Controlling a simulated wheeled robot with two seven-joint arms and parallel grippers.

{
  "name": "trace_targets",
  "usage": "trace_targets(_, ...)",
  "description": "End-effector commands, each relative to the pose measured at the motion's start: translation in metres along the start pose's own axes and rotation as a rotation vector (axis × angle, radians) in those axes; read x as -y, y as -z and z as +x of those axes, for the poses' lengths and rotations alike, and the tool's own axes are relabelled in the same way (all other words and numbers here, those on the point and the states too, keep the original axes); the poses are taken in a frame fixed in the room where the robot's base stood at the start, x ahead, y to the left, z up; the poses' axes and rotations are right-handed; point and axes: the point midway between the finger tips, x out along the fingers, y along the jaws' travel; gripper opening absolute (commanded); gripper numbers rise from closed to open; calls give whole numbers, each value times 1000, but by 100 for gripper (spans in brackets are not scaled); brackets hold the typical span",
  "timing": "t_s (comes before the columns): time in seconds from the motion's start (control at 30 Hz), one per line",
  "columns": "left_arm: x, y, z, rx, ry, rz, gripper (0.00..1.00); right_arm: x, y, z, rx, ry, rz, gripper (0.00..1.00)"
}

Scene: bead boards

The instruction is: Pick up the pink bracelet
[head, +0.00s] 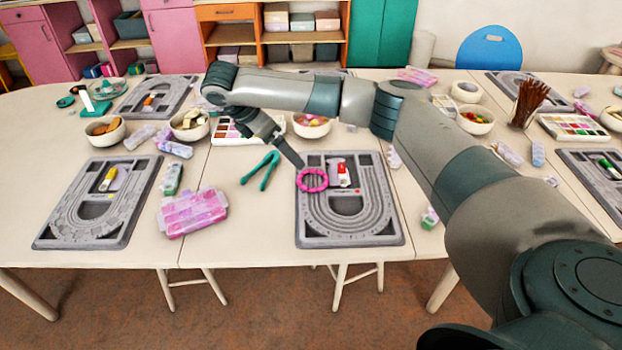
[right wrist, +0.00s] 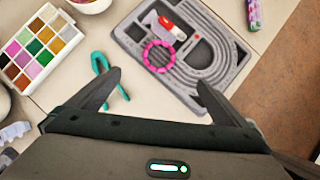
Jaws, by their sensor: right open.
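The pink bracelet (head: 312,190), a beaded ring, lies on the upper left part of the middle grey bead board (head: 350,240). It shows whole in the right wrist view (right wrist: 157,70), beside a small red and white item (head: 343,174) on the same board. My right gripper (head: 298,163) is above the board's upper left corner, close to the bracelet in the head view. In the right wrist view its two fingers are spread wide and empty, with the bracelet beyond and between the tips. My left gripper is not in view.
Teal pliers (head: 262,170) lie left of the board. A pink bead box (head: 193,212) and another bead board (head: 98,240) are farther left. Bowls, including one with beads (head: 311,126), and a paint palette stand behind. Bare table lies between the pliers and the board.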

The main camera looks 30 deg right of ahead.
Motion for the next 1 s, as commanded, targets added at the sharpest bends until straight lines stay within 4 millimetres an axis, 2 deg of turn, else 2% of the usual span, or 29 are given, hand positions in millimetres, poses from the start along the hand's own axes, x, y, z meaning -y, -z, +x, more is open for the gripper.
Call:
trace_targets(0.13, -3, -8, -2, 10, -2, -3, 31, 0, 1, 2, -1, 0, 0, 99)
trace_targets(0.33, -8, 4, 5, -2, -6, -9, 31, 1, 2, 18, -2, 2, 0, 99)
trace_targets(0.5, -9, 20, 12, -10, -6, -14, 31, 1, 3, 45, -3, 3, 0, 99)
trace_targets(0.6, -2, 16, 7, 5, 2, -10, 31, 1, 0, 60, 0, 3, 1, 99)
trace_targets(0.87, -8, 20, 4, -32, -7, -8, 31, 0, 0, 104, 0, 1, 0, 99)
trace_targets(1.0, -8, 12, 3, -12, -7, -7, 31, 0, 0, 118, -1, 0, 0, 99)
